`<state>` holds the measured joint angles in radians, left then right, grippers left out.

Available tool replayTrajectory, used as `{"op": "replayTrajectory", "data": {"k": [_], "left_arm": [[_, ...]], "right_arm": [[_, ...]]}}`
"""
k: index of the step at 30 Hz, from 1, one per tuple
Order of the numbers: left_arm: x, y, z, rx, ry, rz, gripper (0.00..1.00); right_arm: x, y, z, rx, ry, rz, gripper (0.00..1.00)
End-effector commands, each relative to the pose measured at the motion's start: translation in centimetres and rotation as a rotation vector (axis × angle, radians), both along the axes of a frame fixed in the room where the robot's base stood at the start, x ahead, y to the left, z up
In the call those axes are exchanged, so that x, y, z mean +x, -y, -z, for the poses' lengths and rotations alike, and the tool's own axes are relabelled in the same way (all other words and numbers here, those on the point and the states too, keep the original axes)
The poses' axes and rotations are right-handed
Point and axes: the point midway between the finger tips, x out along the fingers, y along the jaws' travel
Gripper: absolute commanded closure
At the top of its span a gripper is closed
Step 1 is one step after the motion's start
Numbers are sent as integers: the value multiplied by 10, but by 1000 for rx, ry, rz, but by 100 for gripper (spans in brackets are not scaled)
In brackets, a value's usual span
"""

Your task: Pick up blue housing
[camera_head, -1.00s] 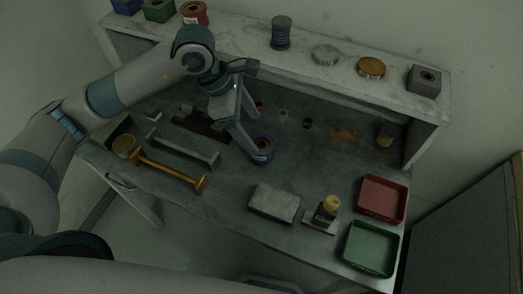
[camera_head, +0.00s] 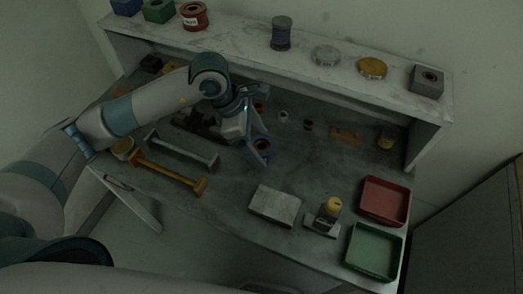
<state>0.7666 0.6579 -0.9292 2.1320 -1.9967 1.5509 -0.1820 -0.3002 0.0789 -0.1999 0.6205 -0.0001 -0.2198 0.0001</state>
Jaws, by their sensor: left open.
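The blue housing (camera_head: 262,146) is a short round blue part with an orange-brown inside. It sits on the grey workbench near its middle and is partly hidden by my left gripper. My left gripper (camera_head: 259,148) comes down from the upper left with its jaws open. Its fingers are right at the blue housing. I cannot tell whether they touch it. My right gripper is not in view.
An orange handle bar (camera_head: 168,174) and a grey bar (camera_head: 183,150) lie left of the housing. A grey block (camera_head: 275,205), a yellow-topped part (camera_head: 332,206), a red tray (camera_head: 383,202) and a green tray (camera_head: 373,251) stand to the right. A raised shelf (camera_head: 235,45) runs behind.

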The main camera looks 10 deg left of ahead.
Motion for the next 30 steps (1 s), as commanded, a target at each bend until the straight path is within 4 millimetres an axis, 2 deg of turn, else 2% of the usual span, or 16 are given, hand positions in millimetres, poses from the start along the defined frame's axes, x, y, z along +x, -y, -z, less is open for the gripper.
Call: {"op": "replayTrajectory", "data": {"k": [1,5,20,27,30], "left_arm": [[1,3,8,-2,1,1,24],[2,7,15,-2,1,1,24],[2,7,16,-2,2,1,24],[2,7,16,-2,3,0,81],[2,7,15,-2,3,0,100]], "right_arm": [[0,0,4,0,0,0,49],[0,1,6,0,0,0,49],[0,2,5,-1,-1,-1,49],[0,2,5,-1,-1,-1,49],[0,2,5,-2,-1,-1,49]]}}
